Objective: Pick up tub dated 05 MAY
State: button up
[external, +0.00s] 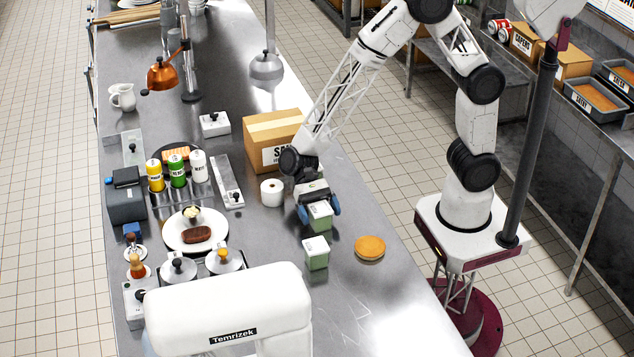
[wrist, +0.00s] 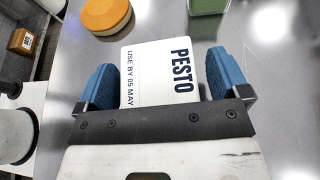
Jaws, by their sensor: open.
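A tub with a white lid (wrist: 150,72) sits between the blue fingertips of my gripper (wrist: 162,85) in the wrist view. Its lid reads PESTO and USE BY 05 MAY. In the external view the same green tub (external: 320,222) stands on the steel counter, with my gripper (external: 318,208) down at it. The jaws are open, with a gap showing on the right side of the lid. A second green tub with a white lid (external: 316,252) stands just nearer the camera; its date is too small to read there. Its green side shows in the wrist view (wrist: 205,5).
A round orange-topped item (external: 369,247) lies to the right of the tubs. A white roll (external: 271,192) and a cardboard box (external: 262,152) stand to the left and behind. A plate (external: 176,236) with food is further left. The counter's right side is mostly clear.

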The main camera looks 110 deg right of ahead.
aim_at(320, 208)
jog(key=c, duration=1.1)
jog(key=shift+r, duration=0.1)
jog(key=shift+r, duration=0.7)
notch_tip(320, 208, up, 2)
jog(key=shift+r, duration=0.1)
jog(key=s+d+r, duration=0.1)
jog(key=s+d, duration=0.1)
jog(key=s, duration=1.3)
jog(key=shift+s+d, duration=0.35)
jog(key=shift+d, duration=0.05)
jog(key=shift+r, duration=0.1)
